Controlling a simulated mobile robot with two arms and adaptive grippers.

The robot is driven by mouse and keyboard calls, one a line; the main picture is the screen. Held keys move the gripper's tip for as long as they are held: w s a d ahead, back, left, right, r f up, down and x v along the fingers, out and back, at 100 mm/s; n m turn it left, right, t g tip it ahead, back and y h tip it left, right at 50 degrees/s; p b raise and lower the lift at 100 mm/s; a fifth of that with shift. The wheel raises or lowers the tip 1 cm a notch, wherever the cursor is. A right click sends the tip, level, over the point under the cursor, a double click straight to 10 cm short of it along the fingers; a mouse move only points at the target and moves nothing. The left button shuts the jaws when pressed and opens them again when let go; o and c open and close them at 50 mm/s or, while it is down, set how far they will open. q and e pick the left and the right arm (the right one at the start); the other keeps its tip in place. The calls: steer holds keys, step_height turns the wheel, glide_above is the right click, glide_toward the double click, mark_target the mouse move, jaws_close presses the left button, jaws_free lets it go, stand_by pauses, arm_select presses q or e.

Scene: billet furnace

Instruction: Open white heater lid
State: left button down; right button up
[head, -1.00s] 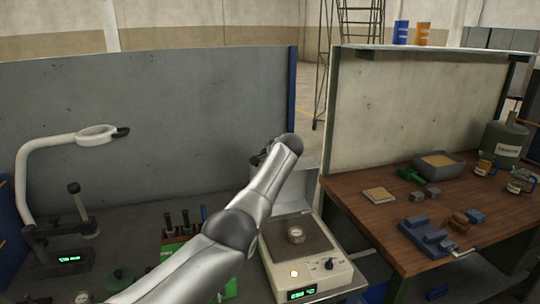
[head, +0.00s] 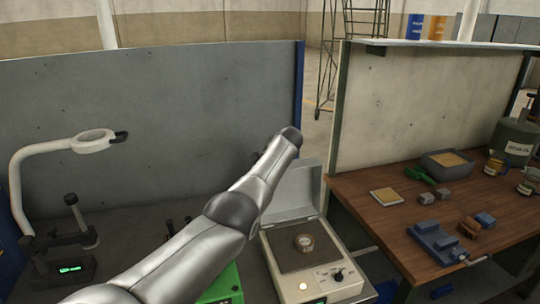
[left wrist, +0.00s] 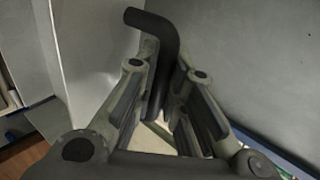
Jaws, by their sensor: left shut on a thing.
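The white heater (head: 332,278) stands at the lower middle of the head view, with a dark plate, a knob and a green display. Its white lid (head: 299,190) is raised and stands nearly upright at the back, so the plate is uncovered. In the left wrist view my left gripper (left wrist: 165,82) is shut on the lid's dark bent handle (left wrist: 158,30). In the head view my left arm crosses in front of the heater's left side, and the gripper is mostly hidden behind the arm's end. My right gripper is in neither view.
A small round metal piece (head: 304,242) sits on the heater plate. A wooden bench (head: 370,205) with a blue vise (head: 437,243) and a grey tray (head: 447,165) is at right. A grey partition (head: 150,130) rises behind. A ring-headed lamp (head: 92,141) stands at left.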

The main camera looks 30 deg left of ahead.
arm_select(q)
steer(key=c, duration=1.5)
jaws_free()
steer(key=shift+s+d+r, duration=0.3)
steer(key=shift+d+r, duration=0.1)
steer(key=shift+r, duration=0.05)
steer(key=shift+v, duration=5.4)
steer(key=shift+s+a+f, duration=0.1)
